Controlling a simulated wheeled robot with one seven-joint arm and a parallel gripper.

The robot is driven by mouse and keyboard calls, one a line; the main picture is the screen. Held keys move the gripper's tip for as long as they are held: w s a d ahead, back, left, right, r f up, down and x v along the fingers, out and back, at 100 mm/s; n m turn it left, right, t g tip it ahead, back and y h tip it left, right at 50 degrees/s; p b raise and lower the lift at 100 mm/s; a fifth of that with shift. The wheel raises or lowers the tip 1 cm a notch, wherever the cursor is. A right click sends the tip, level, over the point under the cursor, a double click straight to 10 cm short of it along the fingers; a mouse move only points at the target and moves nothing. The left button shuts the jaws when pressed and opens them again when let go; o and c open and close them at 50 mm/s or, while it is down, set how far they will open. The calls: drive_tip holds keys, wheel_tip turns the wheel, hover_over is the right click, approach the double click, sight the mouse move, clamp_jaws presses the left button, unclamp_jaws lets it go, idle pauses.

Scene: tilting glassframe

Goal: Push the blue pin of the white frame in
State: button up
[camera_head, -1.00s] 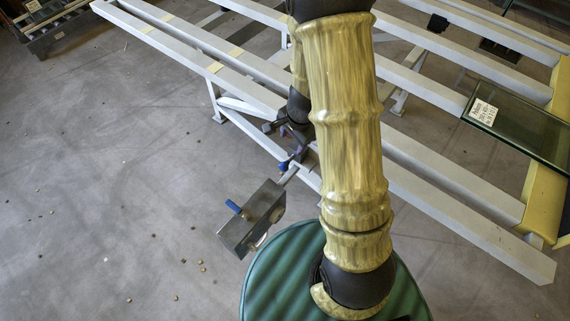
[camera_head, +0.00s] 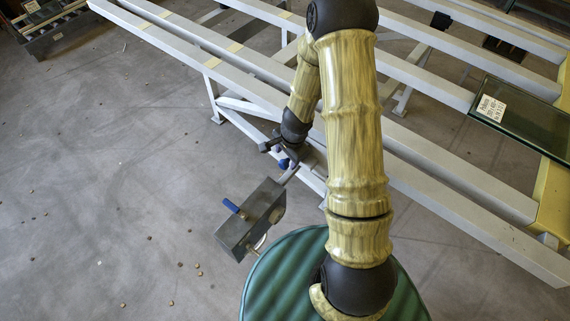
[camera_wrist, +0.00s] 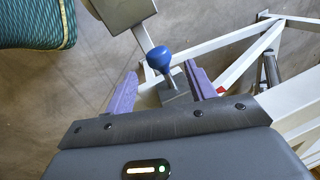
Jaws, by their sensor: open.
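The white frame (camera_head: 440,165) is a long structure of white beams running across the head view. The blue pin shows in the wrist view as a round blue knob (camera_wrist: 159,58) on a grey block (camera_wrist: 174,92) joined to white bars. In the head view the blue pin (camera_head: 284,163) is small, at the near side of the frame, just below my gripper (camera_head: 280,155). In the wrist view my gripper (camera_wrist: 160,72) is open, with purple fingers to the left and right of the knob. The knob appears between the fingers, apart from both; depth is hard to judge.
A grey box (camera_head: 250,222) with a blue handle (camera_head: 231,206) is at the frame's near side. My green base shows below. A dark glass panel (camera_head: 520,115) with a white label lies on a yellow support at right. Open floor (camera_head: 110,170) is at left.

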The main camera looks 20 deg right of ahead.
sight(285, 161)
drive_tip(key=f, duration=0.3)
drive_tip(key=f+b, duration=0.1)
drive_tip(key=shift+w+a+f, duration=0.15)
drive_tip(key=shift+w+a, duration=0.05)
drive_tip(key=shift+w, duration=0.2)
clamp_jaws()
